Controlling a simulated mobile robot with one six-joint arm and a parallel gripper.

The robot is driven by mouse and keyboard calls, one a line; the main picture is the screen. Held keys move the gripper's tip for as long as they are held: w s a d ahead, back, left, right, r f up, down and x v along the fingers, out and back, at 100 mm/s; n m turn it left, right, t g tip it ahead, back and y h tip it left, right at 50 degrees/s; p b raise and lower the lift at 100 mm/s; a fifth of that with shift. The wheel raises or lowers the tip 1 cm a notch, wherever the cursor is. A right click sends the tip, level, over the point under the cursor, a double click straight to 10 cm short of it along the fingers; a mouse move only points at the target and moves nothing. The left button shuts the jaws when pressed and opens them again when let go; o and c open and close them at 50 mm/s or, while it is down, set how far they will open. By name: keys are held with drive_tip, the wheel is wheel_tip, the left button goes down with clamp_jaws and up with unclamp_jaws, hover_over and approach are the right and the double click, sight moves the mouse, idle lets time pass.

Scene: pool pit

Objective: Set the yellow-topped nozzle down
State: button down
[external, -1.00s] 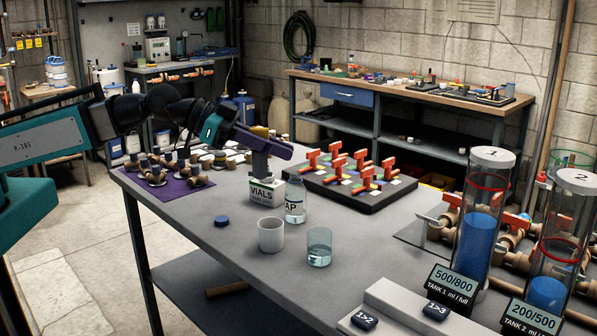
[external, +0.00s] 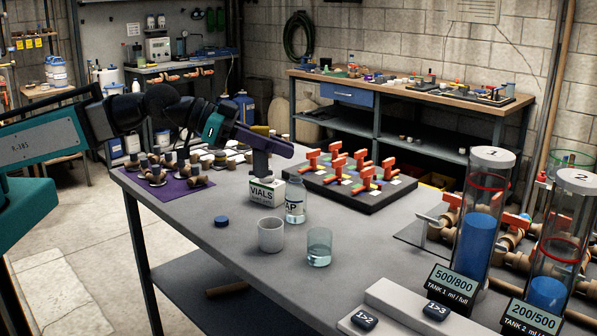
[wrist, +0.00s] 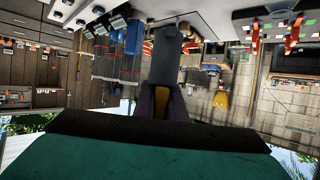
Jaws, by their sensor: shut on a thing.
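My gripper (external: 276,147) is over the table's far half, its dark purple fingers shut on the yellow-topped nozzle. In the wrist view the grey nozzle (wrist: 175,58) extends from between the fingers, with a little yellow at the jaws.
A black board (external: 348,187) with red-handled valves lies behind right. A purple mat (external: 165,188) with fittings lies left. Tall tanks (external: 480,225) stand right.

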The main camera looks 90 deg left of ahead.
drive_tip(key=w+a+f+n+g+y+b, duration=0.2)
drive_tip(key=w+a+f+n+y+b, duration=0.2)
drive_tip(key=w+a, duration=0.4)
drive_tip(key=w+a+f+n+g+y+b, duration=0.2)
drive_tip(key=w+a+f+n+y+b, duration=0.2)
drive_tip(key=w+a+f, duration=0.3)
drive_tip(key=w+a+y+b, duration=0.1)
drive_tip(key=w+a, duration=0.1)
drive_tip(key=a, duration=0.1)
drive_tip(key=shift+f+n+b, duration=0.2)
drive_tip(key=shift+n+b, duration=0.1)
drive_tip(key=shift+n, duration=0.1)
idle(0.5)
wheel_tip(320, 180, down, 6)
drive_tip(key=p, duration=0.1)
drive_tip(key=shift+f, duration=0.15)
idle(0.4)
drive_tip(key=shift+f+p, duration=0.4)
drive_tip(key=shift+f, duration=1.45)
drive_tip(key=shift+f, duration=0.15)
